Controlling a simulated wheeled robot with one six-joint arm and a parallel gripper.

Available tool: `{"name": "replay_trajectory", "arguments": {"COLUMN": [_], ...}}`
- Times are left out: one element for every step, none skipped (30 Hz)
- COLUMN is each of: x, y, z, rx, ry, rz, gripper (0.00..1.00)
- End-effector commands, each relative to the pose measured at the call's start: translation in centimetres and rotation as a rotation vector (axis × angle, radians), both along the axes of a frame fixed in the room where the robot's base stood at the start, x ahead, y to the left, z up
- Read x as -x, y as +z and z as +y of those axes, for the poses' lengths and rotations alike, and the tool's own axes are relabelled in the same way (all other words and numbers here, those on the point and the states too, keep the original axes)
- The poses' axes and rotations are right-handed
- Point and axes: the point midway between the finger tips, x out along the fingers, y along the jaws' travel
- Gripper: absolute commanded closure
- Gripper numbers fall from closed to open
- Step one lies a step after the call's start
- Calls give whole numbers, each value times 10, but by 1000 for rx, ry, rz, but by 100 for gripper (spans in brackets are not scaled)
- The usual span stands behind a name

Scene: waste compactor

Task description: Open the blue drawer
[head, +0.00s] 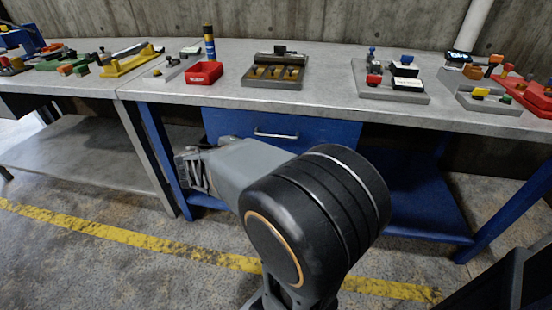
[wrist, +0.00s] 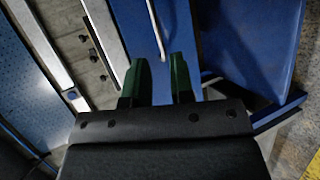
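The blue drawer (head: 335,130) sits under the grey workbench top and looks shut. Its thin pale handle (head: 276,135) runs across the upper front. In the head view my gripper (head: 188,172) is in front of the bench, left of and below the handle, partly hidden by my arm. In the wrist view the drawer front (wrist: 180,25) fills the top middle, with the handle (wrist: 153,25) as a pale bar. The two green fingertips (wrist: 160,62) are apart and nothing is held. The handle's lower end shows between them; I cannot tell the depth gap.
The workbench top (head: 330,100) carries a red bin (head: 204,73), a grey tray (head: 274,72) and several small fixtures. A blue lower shelf (head: 420,205) and blue table legs (head: 163,150) stand below. The floor in front is clear, with a yellow line (head: 130,238).

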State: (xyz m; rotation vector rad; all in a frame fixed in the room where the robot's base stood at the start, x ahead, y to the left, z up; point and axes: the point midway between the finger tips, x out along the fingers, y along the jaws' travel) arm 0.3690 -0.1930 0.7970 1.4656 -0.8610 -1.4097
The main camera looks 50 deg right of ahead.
Motion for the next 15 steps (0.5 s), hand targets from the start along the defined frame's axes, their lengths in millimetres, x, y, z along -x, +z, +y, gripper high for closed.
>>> {"name": "replay_trajectory", "arguments": {"x": [-5,-8,-11,-13,-15,-17,-19,-20,-21,-22,-23,-24,-24,-25,-25], "y": [-17,-19,-21,-22,-23,-23,-24,-24,-24,-25,-25,-26,-27,-28,-29], "z": [-4,-6,-9,-10,-11,-13,-14,-15,-18,-20,-23,-28,-32,-36,-43], "rx": [41,65,93,111,127,144,155,163,173,178,181,184,185,185,185], "ry": [8,13,20,26,30,34,38,39,41,42,43,43,43,43,41], "rz": [3,2,1,1,1,-1,-1,-3,-4,-4,-3,-4,-3,-3,-3], "gripper": [78,78,78,78,78,78,78,78,78,78,78,78,78,78,78]}}
